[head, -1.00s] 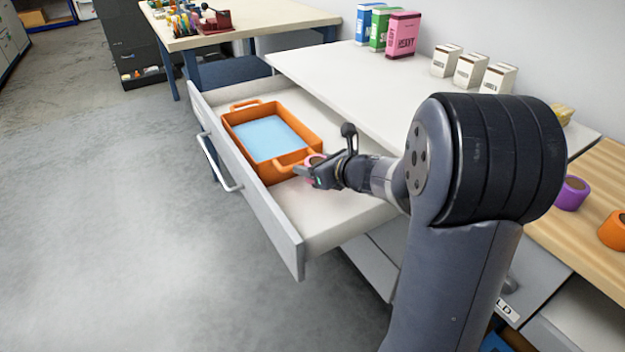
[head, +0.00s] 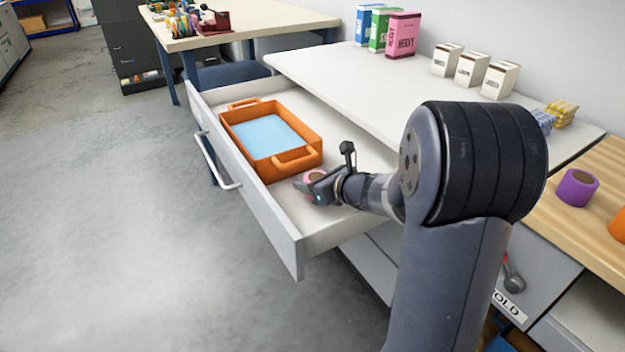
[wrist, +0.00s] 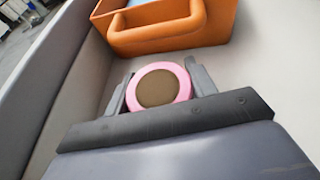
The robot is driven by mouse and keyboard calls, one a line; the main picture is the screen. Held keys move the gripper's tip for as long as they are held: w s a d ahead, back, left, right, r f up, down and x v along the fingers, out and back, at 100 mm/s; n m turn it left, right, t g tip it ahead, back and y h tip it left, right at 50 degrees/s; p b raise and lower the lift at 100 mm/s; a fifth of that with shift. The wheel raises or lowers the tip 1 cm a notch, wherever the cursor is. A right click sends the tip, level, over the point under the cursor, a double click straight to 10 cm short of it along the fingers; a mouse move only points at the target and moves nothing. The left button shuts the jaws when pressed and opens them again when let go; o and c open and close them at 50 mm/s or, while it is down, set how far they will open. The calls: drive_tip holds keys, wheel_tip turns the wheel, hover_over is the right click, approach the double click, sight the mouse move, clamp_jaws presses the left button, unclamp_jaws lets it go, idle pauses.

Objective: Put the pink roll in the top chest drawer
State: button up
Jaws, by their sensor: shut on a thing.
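The pink roll (wrist: 160,86) is between the fingers of my gripper (wrist: 160,90), which is shut on it. In the head view the pink roll (head: 315,176) shows partly behind my gripper (head: 312,186). The open top chest drawer (head: 290,222) surrounds them, and my gripper is inside its outline, low over the bare floor at the near end. I cannot tell whether the roll touches the drawer floor. The drawer's side and floor also show in the wrist view (wrist: 235,75).
An orange bin (head: 262,172) with a light blue bottom stands in the drawer, just beyond the roll. The white chest top (head: 350,85) holds boxes at the back. A purple roll (head: 577,188) stands on the wooden top at right.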

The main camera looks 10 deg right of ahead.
drive_tip(key=o, duration=1)
drive_tip(key=shift+r, duration=0.15)
drive_tip(key=shift+r+p, duration=0.7)
drive_tip(key=shift+p, duration=0.25)
drive_tip(key=p+v, duration=0.2)
drive_tip(key=v, duration=1)
drive_tip(key=shift+f+p, duration=0.3)
drive_tip(key=shift+p, duration=0.1)
